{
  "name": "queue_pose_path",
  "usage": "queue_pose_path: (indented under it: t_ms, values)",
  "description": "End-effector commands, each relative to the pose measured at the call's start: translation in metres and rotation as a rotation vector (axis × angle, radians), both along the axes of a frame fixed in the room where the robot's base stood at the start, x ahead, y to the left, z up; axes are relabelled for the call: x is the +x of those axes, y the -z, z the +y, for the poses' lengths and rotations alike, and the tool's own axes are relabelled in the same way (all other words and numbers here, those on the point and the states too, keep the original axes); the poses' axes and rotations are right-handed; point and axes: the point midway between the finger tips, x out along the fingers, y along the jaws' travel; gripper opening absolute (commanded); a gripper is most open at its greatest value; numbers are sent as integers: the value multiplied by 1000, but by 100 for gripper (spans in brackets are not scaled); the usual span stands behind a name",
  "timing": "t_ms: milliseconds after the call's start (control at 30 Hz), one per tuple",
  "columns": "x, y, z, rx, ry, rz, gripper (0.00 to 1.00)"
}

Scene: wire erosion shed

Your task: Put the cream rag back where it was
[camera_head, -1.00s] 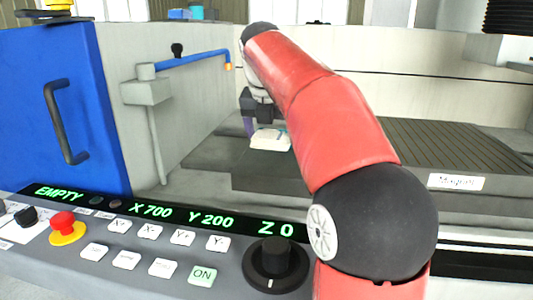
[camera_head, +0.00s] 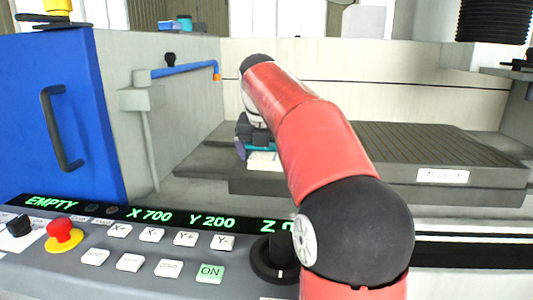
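My gripper (camera_head: 258,146) is at the far end of my red arm, low over the left part of the machine bed. Its dark body shows, but its fingertips are too small and covered to make out. A small whitish or cream flat thing (camera_head: 264,161), perhaps the cream rag, shows just below it. A teal band (camera_head: 262,148) lies between this thing and the gripper body. Whether the gripper touches or holds the cream thing cannot be told. My arm hides what lies to the right of it.
A slotted dark bed (camera_head: 420,145) with a white label (camera_head: 443,175) lies right of my arm. A blue door (camera_head: 60,120) and a pipe on a grey post (camera_head: 150,150) stand left. The control panel (camera_head: 130,245) with its buttons and a red stop knob (camera_head: 63,230) fills the front.

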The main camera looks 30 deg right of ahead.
Motion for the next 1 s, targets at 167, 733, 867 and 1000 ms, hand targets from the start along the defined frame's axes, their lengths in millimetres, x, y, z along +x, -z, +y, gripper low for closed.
queue_pose_path:
  t_ms: [167,733,867,1000]
  values:
    - [0,1,0,0,0,0,100]
    - [-19,-68,18,0,0,-2,100]
    - [-21,-72,19,0,0,0,100]
    - [-22,-72,19,-1,0,1,100]
